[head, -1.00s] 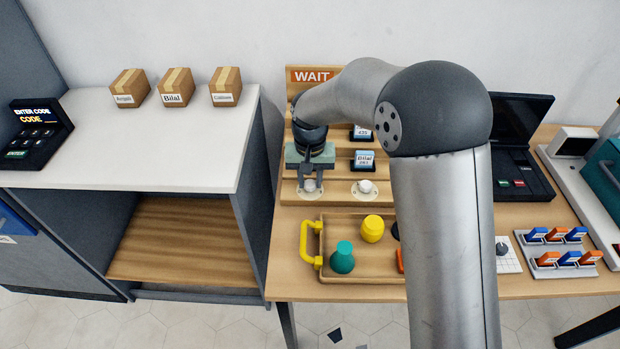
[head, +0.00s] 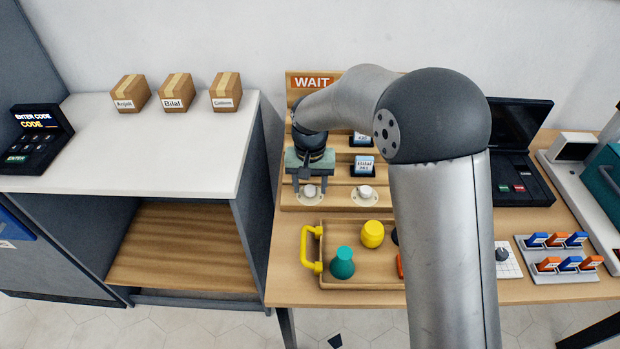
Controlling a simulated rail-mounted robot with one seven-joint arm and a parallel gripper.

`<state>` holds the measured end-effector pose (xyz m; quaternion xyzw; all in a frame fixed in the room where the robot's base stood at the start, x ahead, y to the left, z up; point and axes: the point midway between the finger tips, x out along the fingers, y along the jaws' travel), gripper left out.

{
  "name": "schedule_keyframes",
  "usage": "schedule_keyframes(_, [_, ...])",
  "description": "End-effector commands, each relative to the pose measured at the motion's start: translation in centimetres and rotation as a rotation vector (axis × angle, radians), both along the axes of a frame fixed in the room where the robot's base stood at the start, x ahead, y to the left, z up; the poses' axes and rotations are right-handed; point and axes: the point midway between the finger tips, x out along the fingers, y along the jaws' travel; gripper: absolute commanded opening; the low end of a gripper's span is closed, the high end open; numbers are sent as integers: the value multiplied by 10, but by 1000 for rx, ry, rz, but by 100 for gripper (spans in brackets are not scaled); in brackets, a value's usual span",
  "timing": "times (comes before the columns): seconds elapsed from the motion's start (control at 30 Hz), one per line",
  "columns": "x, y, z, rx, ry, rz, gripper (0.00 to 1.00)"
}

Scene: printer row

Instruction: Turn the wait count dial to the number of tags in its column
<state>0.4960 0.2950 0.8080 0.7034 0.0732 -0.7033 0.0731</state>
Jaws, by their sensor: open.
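The WAIT sign (head: 312,83) tops a stepped wooden rack (head: 344,200) on the table. Two white dials sit on its lowest step: a left dial (head: 309,193) and a right dial (head: 365,194). My gripper (head: 310,187) points down at the left dial, its open fingers apart on either side of the knob. I cannot tell whether a finger touches it. In the right column, a tag labelled Bilal (head: 364,165) stands with another tag (head: 361,139) above it. My arm hides much of the left column and the upper rack, so its tags cannot be counted.
A wooden tray (head: 352,283) with a yellow handle holds a green piece (head: 342,263) and a yellow piece (head: 372,234) in front of the rack. A white cabinet (head: 160,150) with several boxes stands left. A dark laptop-like device (head: 520,180) is at right.

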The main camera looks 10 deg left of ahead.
Motion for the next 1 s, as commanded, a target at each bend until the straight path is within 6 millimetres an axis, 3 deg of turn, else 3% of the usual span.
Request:
schedule_keyframes(0.13, [0, 0, 11, 1, -1, 0, 50])
schedule_keyframes(0.27, [1, 1, 35, 3, -4, 0, 50])
schedule_keyframes(0.7, [1, 0, 140, 3, -4, 0, 50])
schedule_keyframes(1.0, [0, 0, 172, 1, -1, 0, 50])
